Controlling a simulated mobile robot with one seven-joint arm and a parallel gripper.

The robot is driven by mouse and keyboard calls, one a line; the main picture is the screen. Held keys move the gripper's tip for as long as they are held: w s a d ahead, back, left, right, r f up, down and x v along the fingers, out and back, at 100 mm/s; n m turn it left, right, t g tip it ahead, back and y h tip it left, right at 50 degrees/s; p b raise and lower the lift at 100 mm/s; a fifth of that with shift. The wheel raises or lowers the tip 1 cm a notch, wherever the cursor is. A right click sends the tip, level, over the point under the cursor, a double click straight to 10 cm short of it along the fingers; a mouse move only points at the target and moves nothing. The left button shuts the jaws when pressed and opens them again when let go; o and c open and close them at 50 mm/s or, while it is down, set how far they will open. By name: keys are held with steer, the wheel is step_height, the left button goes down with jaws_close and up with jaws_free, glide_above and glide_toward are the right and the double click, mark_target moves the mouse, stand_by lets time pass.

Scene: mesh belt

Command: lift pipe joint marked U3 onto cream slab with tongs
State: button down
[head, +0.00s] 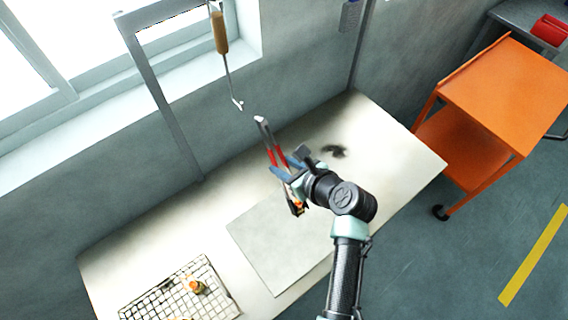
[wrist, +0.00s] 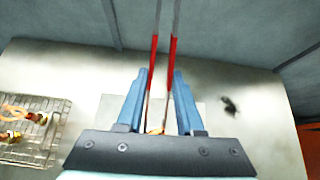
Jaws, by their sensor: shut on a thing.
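My gripper (head: 288,172) is shut on a pair of tongs with red grips (head: 272,152); the tongs also run up between my fingers in the wrist view (wrist: 154,62). A small orange and dark piece (head: 297,208) shows at the lower end of the tongs, just under my gripper. It looks like a pipe joint, but it is partly hidden and I cannot read a mark. A flat cream slab (head: 268,247) lies on the bench, below and left of my gripper. Another orange pipe joint (head: 196,287) sits on the wire rack.
The wire rack (head: 150,309) is at the bench's front left; in the wrist view it carries several fittings (wrist: 14,135). A dark stain (head: 334,151) marks the bench on the right. A wooden-handled tool (head: 220,32) hangs behind. An orange cart (head: 505,95) stands right.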

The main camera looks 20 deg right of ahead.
step_height(320, 180, down, 9)
steer(key=b, duration=1)
steer(key=shift+d+b, duration=0.15)
steer(key=shift+b, duration=0.15)
steer(key=shift+r, duration=0.1)
steer(key=c, duration=0.9)
jaws_free()
step_height(320, 180, up, 10)
steer(key=p, duration=1)
steer(key=shift+p, duration=0.3)
